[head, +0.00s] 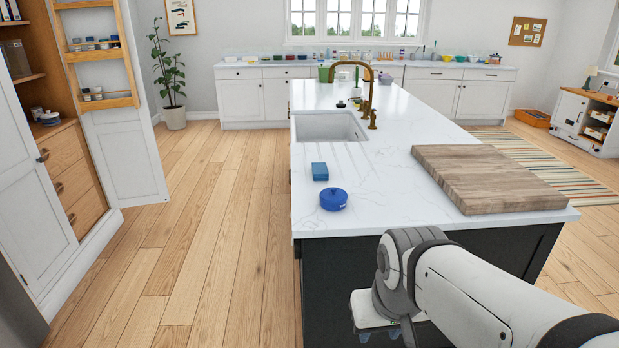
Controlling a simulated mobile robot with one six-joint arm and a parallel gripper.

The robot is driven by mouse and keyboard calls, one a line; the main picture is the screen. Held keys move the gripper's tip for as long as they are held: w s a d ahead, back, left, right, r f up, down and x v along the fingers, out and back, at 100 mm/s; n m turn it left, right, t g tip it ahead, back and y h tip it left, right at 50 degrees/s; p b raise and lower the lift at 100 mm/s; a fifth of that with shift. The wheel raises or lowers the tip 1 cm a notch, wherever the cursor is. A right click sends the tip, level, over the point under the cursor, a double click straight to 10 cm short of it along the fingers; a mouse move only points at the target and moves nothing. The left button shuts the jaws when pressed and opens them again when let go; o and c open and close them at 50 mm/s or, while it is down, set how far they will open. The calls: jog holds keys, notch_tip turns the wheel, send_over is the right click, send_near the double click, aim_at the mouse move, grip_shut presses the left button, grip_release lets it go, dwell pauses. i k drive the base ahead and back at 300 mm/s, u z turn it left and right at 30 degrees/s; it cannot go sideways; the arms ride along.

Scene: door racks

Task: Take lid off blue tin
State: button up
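A round blue tin (333,200) with a blue lid and a small knob on top stands on the white island counter (312,222), near its front left corner. The lid appears to sit on the tin. My gripper is not clearly visible. My arm comes in from the lower right, and its wrist is in front of the island's near end, to the right of and nearer than the tin. Nothing of mine touches the tin.
A blue block (320,171) lies just behind the tin. A sink (331,126) with a brass faucet (371,95) is farther back. A thick wooden board (485,178) covers the counter's right side. An open cabinet door with racks (127,150) stands at left. The wooden floor between is clear.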

aim_at(331, 195)
jog(key=i, duration=1.4)
jog(key=z, duration=0.05)
